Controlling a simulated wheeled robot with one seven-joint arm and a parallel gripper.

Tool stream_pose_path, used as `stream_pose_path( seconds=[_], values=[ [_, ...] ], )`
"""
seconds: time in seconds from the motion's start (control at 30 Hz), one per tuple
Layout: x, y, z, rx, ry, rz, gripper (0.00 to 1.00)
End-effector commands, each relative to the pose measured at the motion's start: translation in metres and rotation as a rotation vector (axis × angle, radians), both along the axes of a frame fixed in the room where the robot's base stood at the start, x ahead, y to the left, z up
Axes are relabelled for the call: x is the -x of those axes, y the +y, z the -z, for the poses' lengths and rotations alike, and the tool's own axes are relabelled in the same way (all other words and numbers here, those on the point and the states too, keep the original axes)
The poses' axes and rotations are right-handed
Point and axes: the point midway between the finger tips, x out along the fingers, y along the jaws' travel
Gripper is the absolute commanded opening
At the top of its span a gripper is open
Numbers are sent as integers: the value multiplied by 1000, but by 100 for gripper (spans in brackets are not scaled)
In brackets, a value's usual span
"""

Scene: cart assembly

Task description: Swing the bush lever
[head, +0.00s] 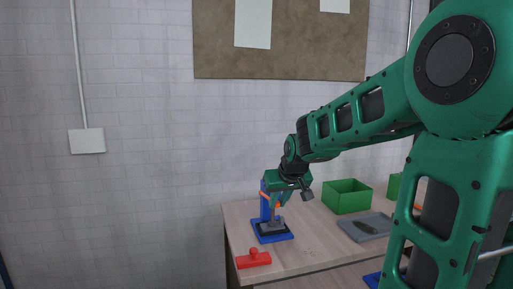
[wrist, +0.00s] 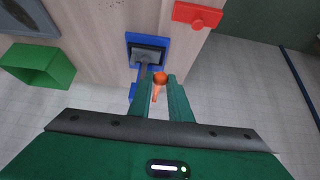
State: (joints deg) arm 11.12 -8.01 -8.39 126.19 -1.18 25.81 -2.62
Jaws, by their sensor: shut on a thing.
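The bush press (head: 258,229) stands on the table near its left end, with a blue base and column; it also shows in the wrist view (wrist: 131,40). Its orange lever shows in the wrist view (wrist: 159,79), with a round knob end between my fingertips. My gripper (head: 277,199) is at the upper part of the press, shut on the lever; in the wrist view its two green fingers (wrist: 160,82) lie on either side of it. A grey block sits on the blue base under the press. The far part of the lever is partly hidden by my gripper.
A red piece with a knob (head: 254,259) lies at the table's (head: 300,262) front left corner. A green bin (head: 347,196) and a grey tray (head: 366,227) are to the right of the press. Another green bin is partly behind my arm.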

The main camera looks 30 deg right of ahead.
Motion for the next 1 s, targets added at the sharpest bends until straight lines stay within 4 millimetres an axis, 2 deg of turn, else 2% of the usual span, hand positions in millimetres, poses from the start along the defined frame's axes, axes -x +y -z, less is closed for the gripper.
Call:
stream_pose_path(
  seconds=[1.0],
  values=[
    [-21, -2, -52, 0, -1, -8, 5]
  ],
)
